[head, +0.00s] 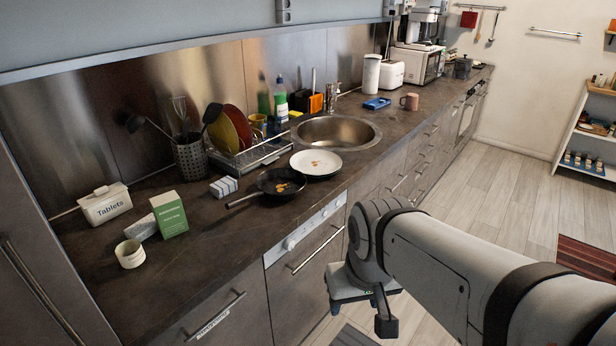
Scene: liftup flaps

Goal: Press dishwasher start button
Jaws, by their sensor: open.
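The dishwasher (305,276) is built in under the counter, its dark door shut. Its pale control strip (308,231) runs just below the counter edge, with a round knob near the left end and small marks towards the right end. The start button is too small to tell apart. A long metal handle (316,250) crosses the door below the strip. My gripper (362,310) is low and to the right of the dishwasher front, pointing down, open and empty. It appears apart from the panel. My arm hides part of the cabinets and floor behind it.
On the counter (225,240) above stand a black pan (270,187), a white plate (315,163) and a green box (170,214). A sink (336,132) lies behind. A drawer handle (213,315) sticks out at left. Free floor (515,200) lies to the right.

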